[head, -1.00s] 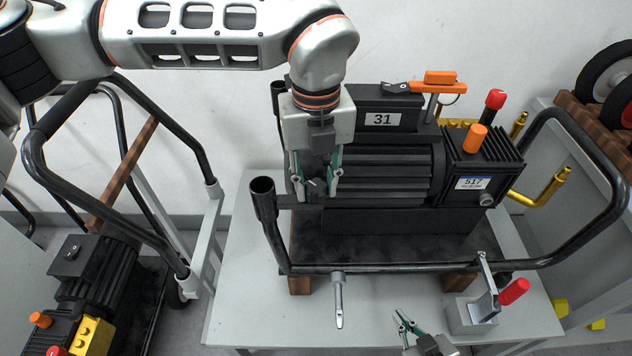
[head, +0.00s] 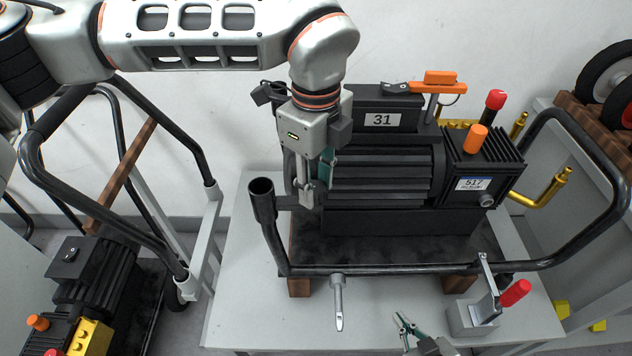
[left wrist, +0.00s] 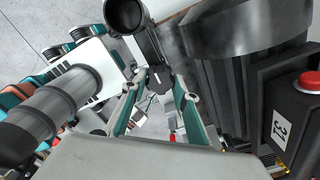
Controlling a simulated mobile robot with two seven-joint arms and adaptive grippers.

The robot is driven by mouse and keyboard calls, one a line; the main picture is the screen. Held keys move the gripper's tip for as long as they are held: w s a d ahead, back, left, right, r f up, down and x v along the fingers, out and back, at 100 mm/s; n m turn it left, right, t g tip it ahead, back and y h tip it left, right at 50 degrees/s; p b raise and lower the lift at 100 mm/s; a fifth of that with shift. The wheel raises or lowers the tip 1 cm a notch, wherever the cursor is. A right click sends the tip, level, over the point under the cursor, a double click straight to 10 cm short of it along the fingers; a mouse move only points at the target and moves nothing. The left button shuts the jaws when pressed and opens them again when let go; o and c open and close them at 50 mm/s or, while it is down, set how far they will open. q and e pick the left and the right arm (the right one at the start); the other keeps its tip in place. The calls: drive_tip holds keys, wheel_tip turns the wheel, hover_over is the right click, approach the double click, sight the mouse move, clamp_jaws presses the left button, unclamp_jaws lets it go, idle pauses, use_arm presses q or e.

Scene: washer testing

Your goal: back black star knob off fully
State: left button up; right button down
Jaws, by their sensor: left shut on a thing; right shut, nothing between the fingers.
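My left gripper (head: 312,196) points down at the left end of the black motor unit (head: 380,180) numbered 31. It is shut on the small black star knob (left wrist: 160,80), which shows between the fingertips in the left wrist view (left wrist: 157,84). The knob is by the black tube socket (left wrist: 124,14) of the cart frame. In the head view the fingers hide most of the knob, so I cannot tell how far out its thread is. My right gripper (head: 404,328) is at the bottom edge, shut and empty, away from the knob.
The cart's black tube handle (head: 400,268) runs in front of the motor. A grey T-shaped pin (head: 338,300) and a red-handled clamp (head: 490,300) are at the front. A second cart (head: 110,170) stands left. The white table (head: 250,300) is bare at front left.

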sight(316, 187)
use_arm(q)
drive_tip(key=shift+r, duration=0.15)
idle(0.3)
drive_tip(key=o, duration=1.1)
wheel_tip(316, 187, up, 12)
drive_tip(key=shift+f, duration=0.1)
drive_tip(key=shift+s, duration=0.1)
